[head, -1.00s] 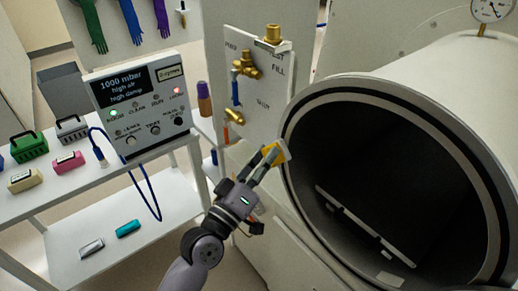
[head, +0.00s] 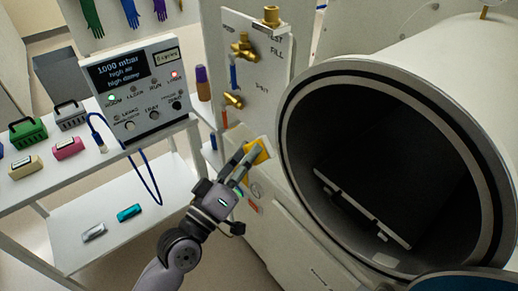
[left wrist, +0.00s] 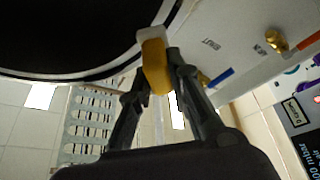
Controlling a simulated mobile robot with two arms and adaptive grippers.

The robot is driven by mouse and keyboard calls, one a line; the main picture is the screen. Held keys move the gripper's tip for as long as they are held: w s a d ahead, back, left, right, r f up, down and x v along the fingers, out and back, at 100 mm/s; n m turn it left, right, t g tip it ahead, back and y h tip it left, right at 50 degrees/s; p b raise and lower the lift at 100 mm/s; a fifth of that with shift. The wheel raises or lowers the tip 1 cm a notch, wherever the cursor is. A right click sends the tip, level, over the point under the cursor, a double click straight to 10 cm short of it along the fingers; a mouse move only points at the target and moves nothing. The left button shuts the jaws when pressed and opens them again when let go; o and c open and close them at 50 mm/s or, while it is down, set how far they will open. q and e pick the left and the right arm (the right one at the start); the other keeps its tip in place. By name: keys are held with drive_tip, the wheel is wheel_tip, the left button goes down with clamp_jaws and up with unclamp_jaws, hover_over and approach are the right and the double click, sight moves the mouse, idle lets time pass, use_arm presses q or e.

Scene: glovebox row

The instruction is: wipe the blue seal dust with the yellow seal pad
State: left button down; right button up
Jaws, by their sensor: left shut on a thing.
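The yellow seal pad (head: 259,150) is held between the fingertips of my left gripper (head: 247,160), which is shut on it. In the head view the pad is just left of the round chamber's rim (head: 283,150), with a small gap in the picture. In the left wrist view the yellow pad (left wrist: 155,65), with a whitish far end, sits between both fingers (left wrist: 155,88), and its tip overlaps the edge of the dark opening. I cannot make out blue dust on the visible rim. My right gripper is not in view.
The chamber opening contains a pale rail (head: 360,208). Left of it stands a valve panel (head: 252,80) with brass fittings. A control box (head: 140,88) and small cases stand on a white cart (head: 85,165). A dark blue-edged thing (head: 465,283) shows at the lower right.

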use_arm(q)
drive_tip(key=shift+s+a, duration=0.2)
drive_tip(key=shift+a, duration=0.05)
drive_tip(key=shift+s+a, duration=0.45)
drive_tip(key=shift+a, duration=0.2)
drive_tip(key=shift+s+a, duration=0.45)
drive_tip(key=shift+a, duration=0.2)
drive_tip(key=shift+d, duration=0.1)
